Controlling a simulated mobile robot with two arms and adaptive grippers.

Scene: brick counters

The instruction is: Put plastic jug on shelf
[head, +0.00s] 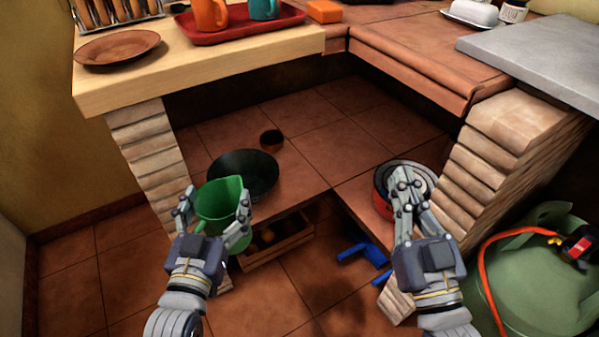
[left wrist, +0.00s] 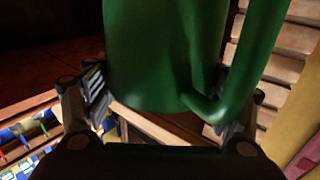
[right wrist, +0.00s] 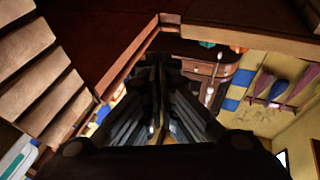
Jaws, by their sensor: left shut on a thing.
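The green plastic jug (head: 221,203) is held upright between the fingers of my left gripper (head: 214,200). In the left wrist view the jug (left wrist: 155,60) fills the space between the fingers, with its handle on the right side. The jug is in front of the tiled shelf (head: 320,150) under the counter, near its front left edge. My right gripper (head: 408,190) is shut and empty, in front of the right part of the shelf. Its fingers meet in the right wrist view (right wrist: 158,75).
A black pan (head: 243,172) and a small dark bowl (head: 272,139) sit on the shelf at left. Brick pillars (head: 150,150) flank the shelf. A green gas cylinder (head: 540,280) stands at right. The middle shelf tiles are clear.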

